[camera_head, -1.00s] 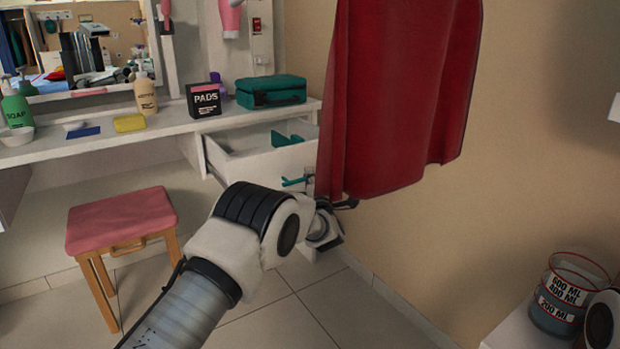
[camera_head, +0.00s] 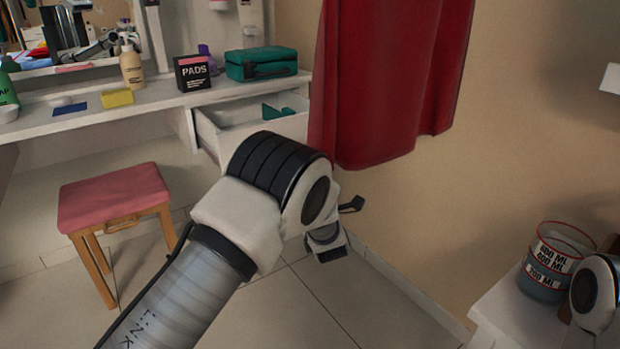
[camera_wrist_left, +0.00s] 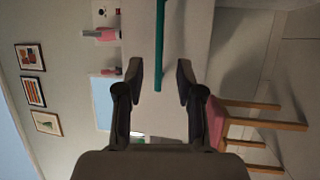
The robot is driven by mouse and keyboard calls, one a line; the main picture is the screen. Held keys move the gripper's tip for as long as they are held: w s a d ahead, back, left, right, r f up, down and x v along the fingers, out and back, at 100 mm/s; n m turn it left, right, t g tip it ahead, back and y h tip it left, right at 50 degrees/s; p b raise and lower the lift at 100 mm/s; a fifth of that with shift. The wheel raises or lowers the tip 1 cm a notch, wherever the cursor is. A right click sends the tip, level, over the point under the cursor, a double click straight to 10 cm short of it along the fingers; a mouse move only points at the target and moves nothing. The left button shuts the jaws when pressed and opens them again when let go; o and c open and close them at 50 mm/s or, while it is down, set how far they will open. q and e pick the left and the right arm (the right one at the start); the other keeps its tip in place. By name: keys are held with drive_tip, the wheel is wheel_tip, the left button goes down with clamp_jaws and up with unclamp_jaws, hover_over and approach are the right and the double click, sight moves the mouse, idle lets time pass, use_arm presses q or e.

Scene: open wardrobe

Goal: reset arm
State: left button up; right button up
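My left arm reaches in from the lower left in the head view. Its left gripper (camera_head: 337,228) is partly hidden behind my wrist, in front of the open drawer and below the red cloth. In the left wrist view the left gripper (camera_wrist_left: 159,68) has its two fingers spread, with gaps either side of a teal bar (camera_wrist_left: 159,35) that appears between them. The gripper holds nothing. The front of the white drawer (camera_head: 207,140) is largely hidden by my arm. My right gripper is out of view; a white and black part of mine shows at the right edge.
The red cloth (camera_head: 390,90) hangs near the wall. A pink-topped stool (camera_head: 112,195) stands at left. The white dressing table (camera_head: 60,122) holds a teal case (camera_head: 262,63) and a PADS box (camera_head: 193,72). A measuring cup (camera_head: 552,265) stands at lower right. Floor beyond my arm is clear.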

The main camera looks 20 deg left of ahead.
use_arm(q)
drive_tip(key=shift+v, duration=0.85)
